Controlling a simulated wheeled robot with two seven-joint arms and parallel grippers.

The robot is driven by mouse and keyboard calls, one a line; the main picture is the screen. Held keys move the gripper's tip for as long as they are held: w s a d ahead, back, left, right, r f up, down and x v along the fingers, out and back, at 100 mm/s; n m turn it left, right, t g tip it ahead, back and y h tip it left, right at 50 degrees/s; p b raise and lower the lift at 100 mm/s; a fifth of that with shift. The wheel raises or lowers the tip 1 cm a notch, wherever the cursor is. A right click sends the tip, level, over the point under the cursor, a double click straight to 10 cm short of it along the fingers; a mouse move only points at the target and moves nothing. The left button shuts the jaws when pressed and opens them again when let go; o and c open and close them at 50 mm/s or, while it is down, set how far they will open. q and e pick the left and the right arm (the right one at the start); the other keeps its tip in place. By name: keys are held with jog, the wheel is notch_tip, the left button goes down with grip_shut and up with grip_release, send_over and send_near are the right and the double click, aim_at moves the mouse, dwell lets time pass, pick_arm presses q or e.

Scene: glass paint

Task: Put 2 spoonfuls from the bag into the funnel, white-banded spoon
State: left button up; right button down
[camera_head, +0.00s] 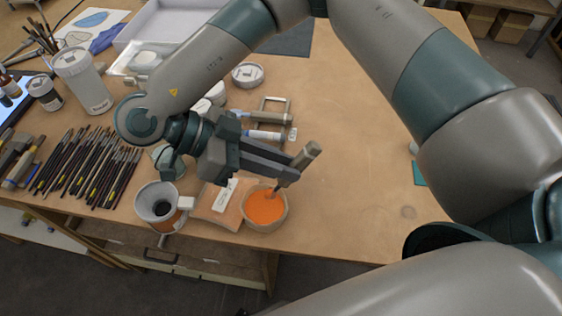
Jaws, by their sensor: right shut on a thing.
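A round, open-topped bag (249,220) full of orange powder (266,206) stands near the table's front edge. My right gripper (288,176) is just above the bag, shut on a spoon (308,154). The spoon's beige handle end sticks up to the right of the fingers. Its lower end reaches down to the orange powder, and its bowl is hidden. I cannot make out a white band on it. A white funnel (148,206) with a dark opening stands left of the bag, by an orange-brown vessel. My left gripper is not in view.
A flat packet with a white label (222,194) lies between funnel and bag. Several brushes (90,170) lie at left. Pen-like tools (264,117) and a lidded tub (247,74) are behind the gripper. The table's right part (350,180) is mostly clear.

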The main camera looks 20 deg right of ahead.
jog(key=shift+r+p, duration=1.05)
jog(key=shift+r, duration=1.2)
